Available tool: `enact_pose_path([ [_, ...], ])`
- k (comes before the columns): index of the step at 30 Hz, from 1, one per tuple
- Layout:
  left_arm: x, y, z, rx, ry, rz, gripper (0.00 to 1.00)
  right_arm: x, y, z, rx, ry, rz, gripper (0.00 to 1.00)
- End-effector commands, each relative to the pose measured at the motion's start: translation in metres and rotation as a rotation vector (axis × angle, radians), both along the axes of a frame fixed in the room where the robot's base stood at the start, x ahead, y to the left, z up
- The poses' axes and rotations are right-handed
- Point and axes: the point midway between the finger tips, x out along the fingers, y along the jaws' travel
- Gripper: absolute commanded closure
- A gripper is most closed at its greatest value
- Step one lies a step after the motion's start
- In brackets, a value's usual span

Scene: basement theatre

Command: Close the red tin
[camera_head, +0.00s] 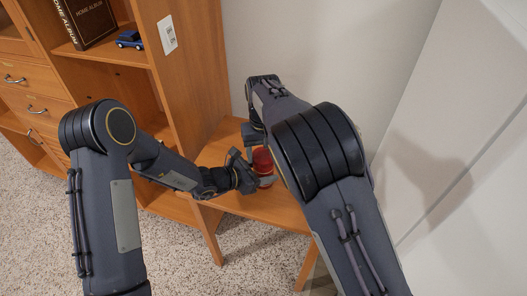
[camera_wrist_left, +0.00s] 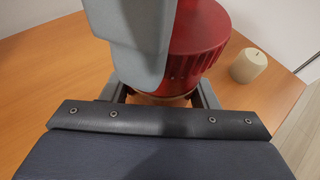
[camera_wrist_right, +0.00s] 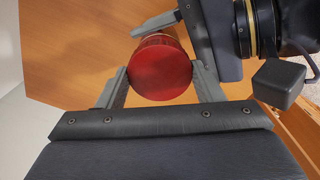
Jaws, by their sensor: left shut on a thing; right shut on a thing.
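The red tin (camera_head: 263,162) stands upright on the low wooden table. Its round red lid (camera_wrist_right: 160,72) is on top, seen from above in the right wrist view and from the side in the left wrist view (camera_wrist_left: 205,38). My left gripper (camera_head: 246,172) is shut around the lower body of the tin from the side. My right gripper (camera_wrist_right: 159,74) comes from above, with its fingers on opposite sides of the lid. One right finger hides part of the tin in the left wrist view. Whether the lid is fully seated cannot be told.
A beige candle (camera_wrist_left: 249,66) stands beside the tin on the table (camera_head: 284,213). A wooden shelf unit (camera_head: 182,75) rises at the left, with a dark album (camera_head: 88,20) and a blue toy car (camera_head: 130,39). A pale wall (camera_head: 320,50) is close behind.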

Motion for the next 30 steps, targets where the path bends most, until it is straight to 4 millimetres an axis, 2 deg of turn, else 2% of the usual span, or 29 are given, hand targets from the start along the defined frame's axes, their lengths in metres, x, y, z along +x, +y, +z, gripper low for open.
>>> enact_pose_path([
  [3,-0.0001,-0.0002,0.0001,0.000,0.000,-0.001,1.00,0.0002,0.0004,0.0002,0.001,-0.001,-0.296,0.67],
  [9,-0.0002,-0.0003,0.0001,0.000,0.000,-0.001,1.00,0.0003,0.0005,0.0000,0.000,-0.001,-0.705,0.67],
  [14,-0.0002,-0.0004,0.0001,0.000,0.000,-0.001,1.00,0.0003,0.0005,0.0000,0.001,0.000,-0.703,0.67],
  [15,-0.0002,-0.0004,0.0001,0.000,0.000,-0.001,1.00,0.0003,0.0005,0.0000,0.001,0.000,-0.702,0.34],
  [20,-0.0002,-0.0004,0.0001,0.000,0.000,-0.001,1.00,0.0002,0.0004,-0.0001,0.000,-0.001,-0.701,0.14],
  [30,-0.0002,-0.0003,0.0001,0.000,0.000,-0.001,1.00,0.0004,0.0005,0.0043,0.001,0.000,-0.700,0.14],
])
